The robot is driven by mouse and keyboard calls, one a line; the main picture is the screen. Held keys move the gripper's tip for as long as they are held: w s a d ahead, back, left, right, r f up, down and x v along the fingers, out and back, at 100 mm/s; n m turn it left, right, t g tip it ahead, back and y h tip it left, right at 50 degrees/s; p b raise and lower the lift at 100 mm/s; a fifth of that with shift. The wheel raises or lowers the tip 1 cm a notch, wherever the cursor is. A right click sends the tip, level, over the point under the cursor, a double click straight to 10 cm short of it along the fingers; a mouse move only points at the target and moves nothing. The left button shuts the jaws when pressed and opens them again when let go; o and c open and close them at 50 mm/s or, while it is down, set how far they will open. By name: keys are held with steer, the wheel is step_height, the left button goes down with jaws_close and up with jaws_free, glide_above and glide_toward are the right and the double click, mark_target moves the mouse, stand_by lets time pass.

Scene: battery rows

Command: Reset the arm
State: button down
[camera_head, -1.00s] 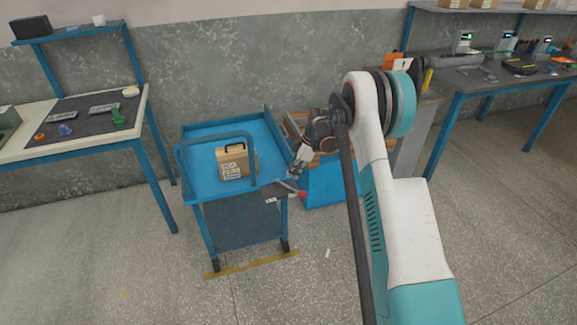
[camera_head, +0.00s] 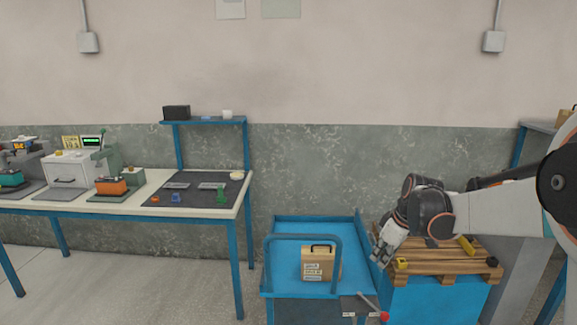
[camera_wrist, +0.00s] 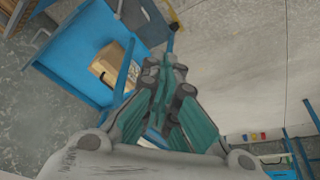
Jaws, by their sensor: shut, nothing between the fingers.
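My gripper (camera_head: 380,258) hangs at the right rim of the blue cart (camera_head: 288,230) in the head view, fingers pointing down and to the left. In the wrist view its fingers (camera_wrist: 168,68) are together with nothing between them. A tan box with a dark handle (camera_head: 319,264) stands on the cart, apart from my gripper. The box also shows in the wrist view (camera_wrist: 104,72), left of the fingers. My arm reaches in from the right edge of the head view.
A wooden pallet-like top (camera_head: 430,262) on a blue base (camera_head: 435,302) stands right of the cart, below my arm. A red-tipped lever (camera_head: 384,315) is at the cart's front right. A workbench (camera_head: 130,205) with devices stands left. Floor (camera_head: 180,275) is clear left of the cart.

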steer(key=s+a+r+m+t+h, duration=0.15)
steer(key=s+r, duration=0.25)
steer(key=s, duration=0.4)
steer(key=s+a+r+m, duration=0.3)
steer(key=s+r, duration=0.2)
steer(key=s, duration=0.3)
steer(key=s+f+m+t, duration=0.1)
steer(key=s+m, duration=0.1)
steer(key=s, duration=0.5)
steer(key=s+a+f+m+t, duration=0.1)
steer(key=s+f+m, duration=0.1)
steer(key=s, duration=0.6)
